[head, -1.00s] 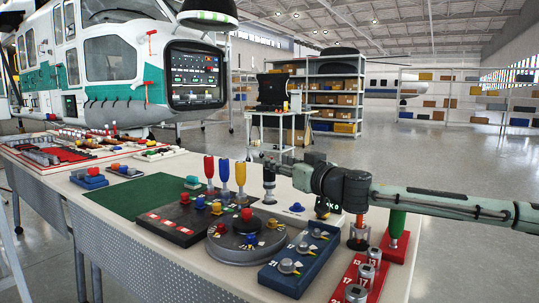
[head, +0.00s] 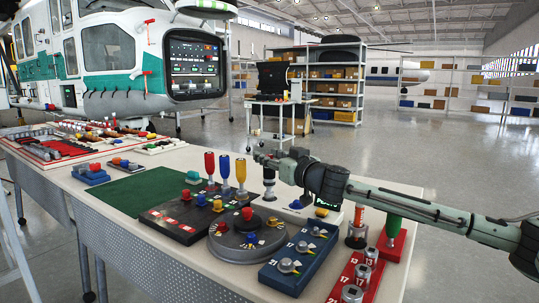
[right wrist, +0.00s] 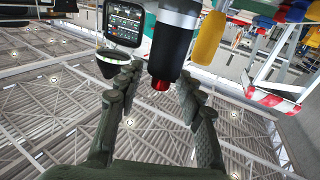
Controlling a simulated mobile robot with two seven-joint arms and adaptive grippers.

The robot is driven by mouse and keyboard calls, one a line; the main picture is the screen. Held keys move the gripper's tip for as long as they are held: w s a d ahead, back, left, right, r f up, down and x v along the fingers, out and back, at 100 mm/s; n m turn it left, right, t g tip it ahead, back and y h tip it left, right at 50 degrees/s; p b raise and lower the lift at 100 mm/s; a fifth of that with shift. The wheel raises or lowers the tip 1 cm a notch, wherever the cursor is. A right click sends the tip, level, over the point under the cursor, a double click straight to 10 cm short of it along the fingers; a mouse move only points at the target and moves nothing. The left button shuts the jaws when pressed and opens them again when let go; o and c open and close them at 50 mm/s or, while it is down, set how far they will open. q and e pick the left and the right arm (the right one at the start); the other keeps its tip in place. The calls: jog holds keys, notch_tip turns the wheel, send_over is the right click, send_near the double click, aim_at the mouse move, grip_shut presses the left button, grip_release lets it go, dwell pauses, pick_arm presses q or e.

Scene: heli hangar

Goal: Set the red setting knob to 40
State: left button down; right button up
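A small red knob (head: 185,196) sits on the dark panel (head: 160,213). Another red knob (head: 247,213) tops the round grey dial unit (head: 243,246). I cannot tell which is the setting knob, and no 40 is readable. My right gripper (head: 264,158) is above the table, beside the top of a dark-handled upright tool (head: 269,178). In the right wrist view the gripper (right wrist: 158,98) is open, with the tool's black handle (right wrist: 172,52) and red tip between or just beyond its fingers. Contact is not clear. My left gripper is not in view.
Red, blue and yellow upright handles (head: 225,170) stand left of the right gripper. A blue panel (head: 298,262) and a red panel (head: 354,285) with silver knobs lie at the front right. The green mat (head: 135,192) has bare room.

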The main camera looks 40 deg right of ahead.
jog(key=shift+c, duration=0.6)
grip_shut()
jog(key=shift+a+m+h, duration=0.2)
jog(key=shift+m+h, duration=0.4)
jog(key=shift+h, duration=0.2)
jog(key=shift+m+g+h+b, duration=0.35)
jog(key=shift+m+h, duration=0.45)
jog(key=shift+h, duration=0.4)
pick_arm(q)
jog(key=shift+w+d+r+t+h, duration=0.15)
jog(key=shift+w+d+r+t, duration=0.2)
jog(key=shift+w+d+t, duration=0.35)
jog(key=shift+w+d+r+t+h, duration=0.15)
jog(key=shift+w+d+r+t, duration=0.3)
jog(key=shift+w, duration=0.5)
pick_arm(e)
jog(key=shift+d+m+g+h, duration=0.2)
jog(key=shift+m+g+h, duration=0.4)
jog(key=shift+h, duration=0.6)
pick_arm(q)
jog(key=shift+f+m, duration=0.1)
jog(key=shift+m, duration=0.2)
pick_arm(e)
jog(key=shift+o, duration=0.6)
grip_release()
